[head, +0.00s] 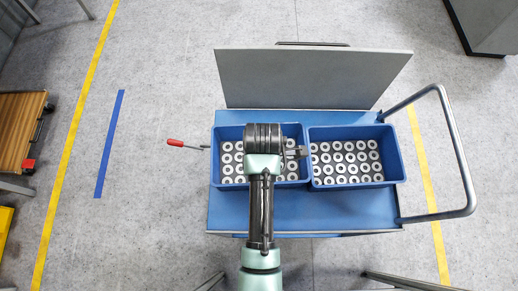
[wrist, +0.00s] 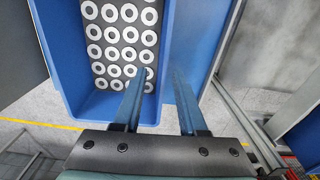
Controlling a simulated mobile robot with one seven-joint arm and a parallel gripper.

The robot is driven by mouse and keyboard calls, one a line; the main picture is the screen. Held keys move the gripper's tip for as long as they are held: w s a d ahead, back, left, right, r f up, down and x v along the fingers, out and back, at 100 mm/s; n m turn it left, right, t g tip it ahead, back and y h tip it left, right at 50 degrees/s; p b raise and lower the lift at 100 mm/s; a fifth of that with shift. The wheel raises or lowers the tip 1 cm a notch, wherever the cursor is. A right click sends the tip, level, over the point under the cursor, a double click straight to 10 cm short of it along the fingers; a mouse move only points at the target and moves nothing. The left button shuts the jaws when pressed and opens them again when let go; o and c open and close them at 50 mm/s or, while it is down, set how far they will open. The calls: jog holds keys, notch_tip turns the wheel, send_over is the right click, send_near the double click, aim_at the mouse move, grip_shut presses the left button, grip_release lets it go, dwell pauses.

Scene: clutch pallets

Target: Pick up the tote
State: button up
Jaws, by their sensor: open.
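Two blue totes stand side by side on a blue cart, each holding rows of pale ring-shaped parts. The left tote (head: 216,172) is partly hidden behind my arm; the right tote (head: 400,165) is in plain view. My gripper (head: 300,153) is over the right side of the left tote, near where the two totes meet. In the wrist view my gripper (wrist: 160,72) is open, its two fingers apart at the side wall of a blue tote (wrist: 62,85). Nothing is held between the fingers. I cannot tell whether they touch the wall.
The cart (head: 225,215) has a tubular handle (head: 460,160) on its right and a red-tipped lever (head: 176,143) on its left. A grey panel (head: 310,78) stands behind the totes. Floor left of the cart is clear, with a blue strip (head: 109,145).

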jog(key=f, duration=0.6)
jog(key=shift+s+a+f+p, duration=0.1)
jog(key=shift+s+f+p, duration=0.2)
jog(key=shift+f, duration=0.4)
grip_shut()
dwell(0.8)
jog(key=shift+r, duration=0.1)
